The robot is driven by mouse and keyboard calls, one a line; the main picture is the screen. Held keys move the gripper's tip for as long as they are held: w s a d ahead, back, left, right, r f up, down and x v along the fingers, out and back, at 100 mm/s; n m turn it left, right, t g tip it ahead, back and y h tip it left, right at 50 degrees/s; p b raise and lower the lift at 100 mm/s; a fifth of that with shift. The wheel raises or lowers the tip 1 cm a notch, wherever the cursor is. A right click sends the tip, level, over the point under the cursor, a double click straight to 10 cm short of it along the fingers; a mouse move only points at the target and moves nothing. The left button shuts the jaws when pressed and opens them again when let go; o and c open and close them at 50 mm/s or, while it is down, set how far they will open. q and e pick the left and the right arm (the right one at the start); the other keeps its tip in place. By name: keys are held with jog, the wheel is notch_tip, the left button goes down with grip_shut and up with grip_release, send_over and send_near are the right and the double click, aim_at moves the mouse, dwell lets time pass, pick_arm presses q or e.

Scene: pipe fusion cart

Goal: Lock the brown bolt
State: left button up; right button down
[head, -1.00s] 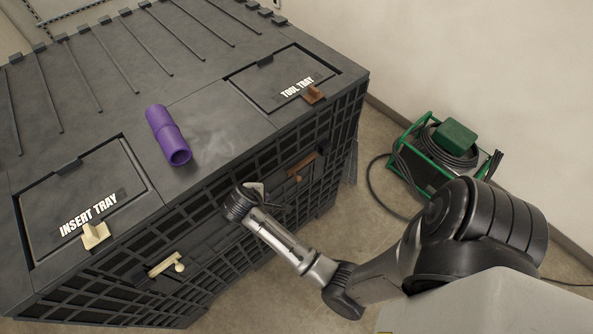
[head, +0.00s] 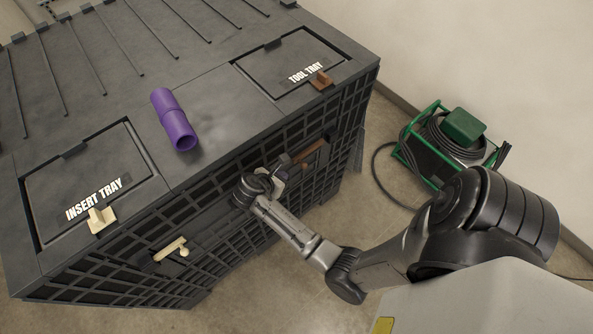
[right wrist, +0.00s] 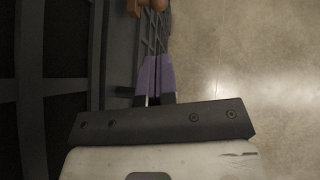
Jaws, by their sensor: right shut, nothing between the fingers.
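The brown bolt (head: 312,152) sits on the front face of the dark cart, below the tool tray. It is a bar with a small round knob under it. My right gripper (head: 281,170) is at the cart's front, just left of the bolt and close to its left end. In the right wrist view, its pale purple fingers (right wrist: 156,76) are together and empty. The brown bolt and its round knob (right wrist: 158,5) show there at the top edge, beyond the fingertips and partly cut off. I cannot tell whether the fingers touch it. My left gripper is out of view.
A cream bolt (head: 170,249) is on the cart front at lower left. A brown latch (head: 320,80) is at the tool tray and a cream latch (head: 101,219) at the insert tray. A purple pipe (head: 174,120) lies on the cart top. A green-framed machine (head: 450,140) stands at right.

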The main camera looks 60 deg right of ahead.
jog(key=shift+d+f, duration=0.1)
jog(key=b+x, duration=0.1)
jog(key=x, duration=0.8)
jog(key=shift+d+f, duration=0.2)
jog(key=shift+f, duration=0.05)
jog(key=shift+s, duration=0.15)
jog(key=s+d+p, duration=0.2)
jog(key=d+p, duration=0.3)
jog(key=d, duration=0.1)
jog(key=shift+s+d, duration=0.15)
jog(key=shift+s, duration=0.2)
jog(key=shift+f, duration=0.1)
